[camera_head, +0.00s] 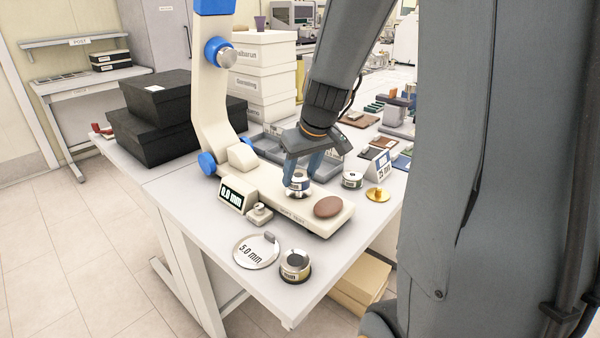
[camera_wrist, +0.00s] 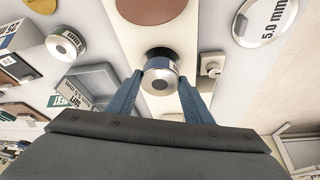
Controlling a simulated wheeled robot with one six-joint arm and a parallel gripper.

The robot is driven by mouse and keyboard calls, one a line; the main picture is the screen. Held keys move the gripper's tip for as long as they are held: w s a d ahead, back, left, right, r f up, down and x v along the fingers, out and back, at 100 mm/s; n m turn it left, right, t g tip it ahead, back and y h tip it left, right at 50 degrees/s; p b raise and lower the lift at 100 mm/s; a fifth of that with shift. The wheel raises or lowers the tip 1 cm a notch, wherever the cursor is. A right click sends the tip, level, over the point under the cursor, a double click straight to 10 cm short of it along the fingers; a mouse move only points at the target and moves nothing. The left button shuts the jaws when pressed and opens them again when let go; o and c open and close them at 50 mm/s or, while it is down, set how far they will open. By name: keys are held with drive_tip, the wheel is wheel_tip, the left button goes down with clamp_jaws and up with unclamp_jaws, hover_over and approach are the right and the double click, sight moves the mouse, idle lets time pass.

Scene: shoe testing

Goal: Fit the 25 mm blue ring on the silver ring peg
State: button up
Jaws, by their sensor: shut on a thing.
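My gripper (camera_head: 299,180) is shut on a short silver cylinder (camera_head: 297,184) with a pale lettered band and a bluish part, which I take for the blue ring. In the wrist view the silver cylinder (camera_wrist: 161,79) sits between the two blue fingers, with a round hole or knob in its end. It is over the beige base of the tester; a dark round spot (camera_wrist: 158,51) shows just beyond it. I cannot tell whether it touches the base. A small silver post on a square foot (camera_head: 260,212) stands beside the base and may be the silver ring peg.
A brown disc (camera_head: 328,206) lies on the base's end. A 5.0 mm disc (camera_head: 256,251) and a yellow-banded tin (camera_head: 295,266) are in front. The tester's upright (camera_head: 207,100) rises behind left.

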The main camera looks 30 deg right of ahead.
drive_tip(key=shift+f+b, duration=0.95)
drive_tip(key=shift+f, duration=0.15)
drive_tip(key=o, duration=1.2)
drive_tip(key=shift+r, duration=0.15)
drive_tip(key=shift+v, duration=3.8)
